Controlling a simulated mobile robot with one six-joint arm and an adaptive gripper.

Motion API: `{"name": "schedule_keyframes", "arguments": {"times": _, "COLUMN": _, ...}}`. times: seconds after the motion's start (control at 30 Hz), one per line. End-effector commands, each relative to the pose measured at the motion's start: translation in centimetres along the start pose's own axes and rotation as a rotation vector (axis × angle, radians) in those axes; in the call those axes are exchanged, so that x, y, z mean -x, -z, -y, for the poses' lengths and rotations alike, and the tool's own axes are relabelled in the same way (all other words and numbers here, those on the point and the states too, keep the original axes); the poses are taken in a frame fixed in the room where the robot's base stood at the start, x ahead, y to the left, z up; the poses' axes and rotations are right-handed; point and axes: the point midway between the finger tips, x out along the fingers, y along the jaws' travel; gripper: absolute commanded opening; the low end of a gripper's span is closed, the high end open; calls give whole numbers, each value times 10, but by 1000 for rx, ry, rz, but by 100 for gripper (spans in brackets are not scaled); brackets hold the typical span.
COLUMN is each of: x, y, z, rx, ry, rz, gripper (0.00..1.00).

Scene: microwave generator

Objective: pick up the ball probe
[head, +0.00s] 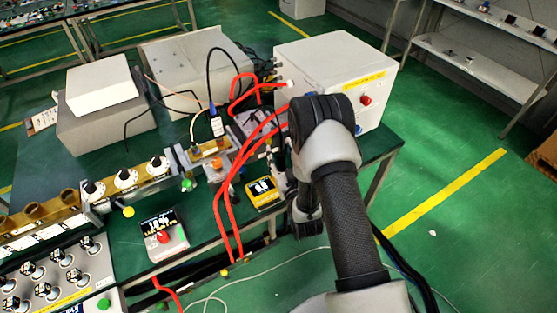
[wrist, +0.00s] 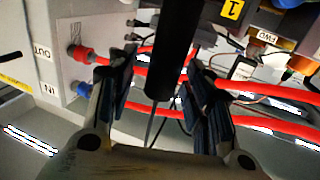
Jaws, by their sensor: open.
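My gripper (wrist: 156,64) is open in the wrist view, with one dark finger on each side of a black rod (wrist: 171,45). The rod runs down from the top edge between the fingers, and a thin dark stem or cable shows below it. It may be the ball probe; no ball end is visible, and I cannot tell whether either finger touches it. In the head view my own arm hides the gripper and whatever is between its fingers.
A white box (head: 328,60) with red hoses (head: 226,205) stands beside my arm; its IN/OUT side (wrist: 60,55) is close left in the wrist view. Red hoses (wrist: 265,92) cross near the fingers. A yellow-framed unit (head: 263,192) and a red-knob box (head: 163,238) are left of my arm.

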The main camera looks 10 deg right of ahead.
Motion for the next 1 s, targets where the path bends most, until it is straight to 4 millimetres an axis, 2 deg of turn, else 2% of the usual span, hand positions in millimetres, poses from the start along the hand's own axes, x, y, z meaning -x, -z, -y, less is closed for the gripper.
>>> {"name": "schedule_keyframes", "arguments": {"times": 0.23, "x": 0, "y": 0, "z": 0, "rx": 0, "ry": 0, "rz": 1, "gripper": 45}}
{"name": "schedule_keyframes", "arguments": {"times": 0.9, "x": 0, "y": 0, "z": 0, "rx": 0, "ry": 0, "rz": 0, "gripper": 1}}
{"name": "schedule_keyframes", "arguments": {"times": 1.0, "x": 0, "y": 0, "z": 0, "rx": 0, "ry": 0, "rz": 0, "gripper": 0}}
